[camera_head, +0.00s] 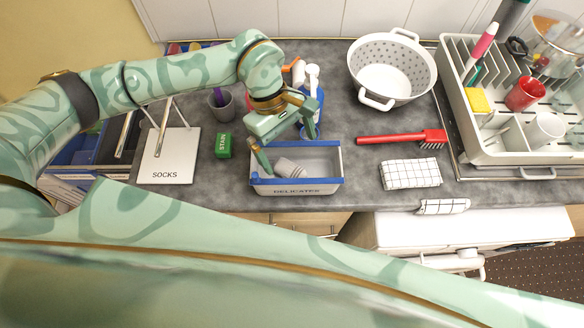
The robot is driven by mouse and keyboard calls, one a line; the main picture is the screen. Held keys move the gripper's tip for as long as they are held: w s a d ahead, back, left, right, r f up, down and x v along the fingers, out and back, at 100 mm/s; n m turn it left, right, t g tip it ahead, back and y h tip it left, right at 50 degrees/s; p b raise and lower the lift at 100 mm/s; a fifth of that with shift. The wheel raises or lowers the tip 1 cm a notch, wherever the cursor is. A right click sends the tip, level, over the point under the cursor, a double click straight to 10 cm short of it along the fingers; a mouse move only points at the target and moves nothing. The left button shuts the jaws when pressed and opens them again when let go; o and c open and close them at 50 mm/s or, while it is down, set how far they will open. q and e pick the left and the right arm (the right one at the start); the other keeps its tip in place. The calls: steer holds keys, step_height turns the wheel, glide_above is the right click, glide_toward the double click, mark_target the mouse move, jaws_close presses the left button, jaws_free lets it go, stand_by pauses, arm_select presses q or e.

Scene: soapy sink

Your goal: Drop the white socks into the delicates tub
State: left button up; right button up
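The delicates tub (297,188) is a grey bin with a blue rim and the label "DELICATES", standing near the counter's front edge. A rolled whitish bundle, seemingly the white socks (290,168), lies inside it towards the left. My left gripper (287,148) is over the tub, its fingers spread wide. One finger reaches down at the tub's left side beside the bundle; the other is near the back right rim. It looks empty; I cannot tell whether a finger touches the bundle. My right gripper does not show.
A board labelled "SOCKS" (168,165) and a green box (223,147) are left of the tub. A blue bottle (313,108) stands behind it. A red brush (400,138), checked cloth (410,173), white colander (391,75) and dish rack (500,150) are to the right.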

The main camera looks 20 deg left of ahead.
arm_select(q)
steer(key=b+v, duration=0.1)
steer(key=v, duration=1.5)
steer(key=shift+r, duration=0.15)
